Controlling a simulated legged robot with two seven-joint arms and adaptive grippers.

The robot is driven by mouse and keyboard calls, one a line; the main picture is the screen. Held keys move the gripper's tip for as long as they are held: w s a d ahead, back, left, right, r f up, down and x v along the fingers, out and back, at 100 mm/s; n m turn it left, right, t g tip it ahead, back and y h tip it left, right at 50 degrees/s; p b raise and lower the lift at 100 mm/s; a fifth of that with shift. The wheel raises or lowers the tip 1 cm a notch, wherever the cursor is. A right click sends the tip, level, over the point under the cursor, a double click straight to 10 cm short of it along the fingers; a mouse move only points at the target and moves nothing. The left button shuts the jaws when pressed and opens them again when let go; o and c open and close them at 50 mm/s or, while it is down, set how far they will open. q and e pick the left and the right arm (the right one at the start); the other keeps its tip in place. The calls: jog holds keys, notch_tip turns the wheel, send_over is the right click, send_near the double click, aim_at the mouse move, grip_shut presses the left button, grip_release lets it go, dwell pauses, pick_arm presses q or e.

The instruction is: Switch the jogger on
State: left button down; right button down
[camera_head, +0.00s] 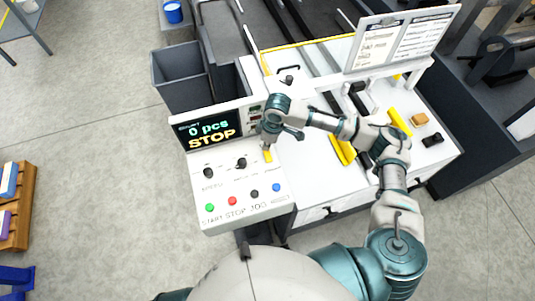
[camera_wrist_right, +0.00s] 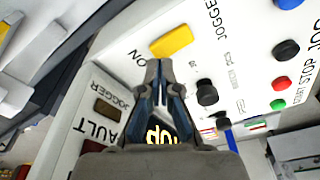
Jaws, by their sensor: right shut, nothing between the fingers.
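The jogger switch (camera_head: 267,155) is a small yellow lever on the white control panel (camera_head: 225,213), just right of the black knobs. In the right wrist view the yellow lever (camera_wrist_right: 172,41) lies just beyond my fingertips, between the printed words JOGGER and ON. My right gripper (camera_head: 268,143) is shut and empty, pointing down at the panel close to the lever; in the wrist view its fingertips (camera_wrist_right: 159,66) are together. I cannot tell whether they touch the lever. A dark amber lamp (camera_wrist_right: 107,110) labelled JOGGER looks unlit. My left gripper is not in view.
The display (camera_head: 209,130) reads 0 pcs and STOP. Two black knobs (camera_head: 241,163) and a row of green, red, black and blue buttons (camera_head: 232,201) sit near the lever. A grey bin (camera_head: 180,78) stands behind the panel. Machine rails and yellow parts (camera_head: 402,122) lie to the right.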

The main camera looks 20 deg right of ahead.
jog(key=shift+f, duration=1.2)
dwell(0.4)
jog(key=shift+r, duration=0.1)
notch_tip(320, 180, up, 5)
jog(key=p, duration=0.6)
jog(key=shift+r+p, duration=0.9)
jog(key=shift+r, duration=0.1)
jog(key=shift+f, duration=0.1)
